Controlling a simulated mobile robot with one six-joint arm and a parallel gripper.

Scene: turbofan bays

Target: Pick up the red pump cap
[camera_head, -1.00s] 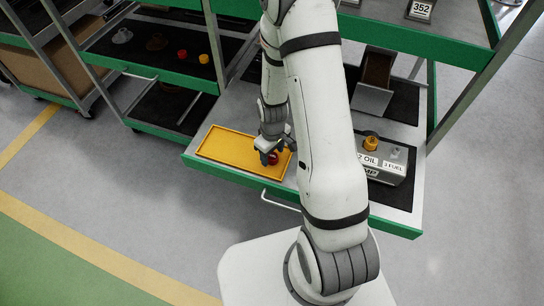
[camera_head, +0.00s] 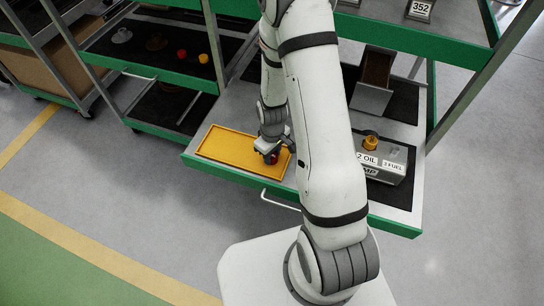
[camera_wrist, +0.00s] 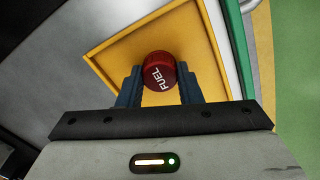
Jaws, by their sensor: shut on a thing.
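The red pump cap (camera_wrist: 159,72), marked FUEL, sits between the two fingers of my gripper (camera_wrist: 160,88) in the wrist view. The fingers are shut on its sides. In the head view my gripper (camera_head: 270,155) is low over the right end of the yellow tray (camera_head: 222,146), and a bit of the red cap (camera_head: 273,159) shows below it. I cannot tell whether the cap still touches the tray floor. My arm hides part of the work surface.
The pump block (camera_head: 384,164) with OIL and FUEL labels stands to the right, with a yellow cap (camera_head: 371,142) on it. A shelf at upper left holds another red cap (camera_head: 182,54) and a yellow cap (camera_head: 204,59). A green edge (camera_head: 240,178) fronts the drawer.

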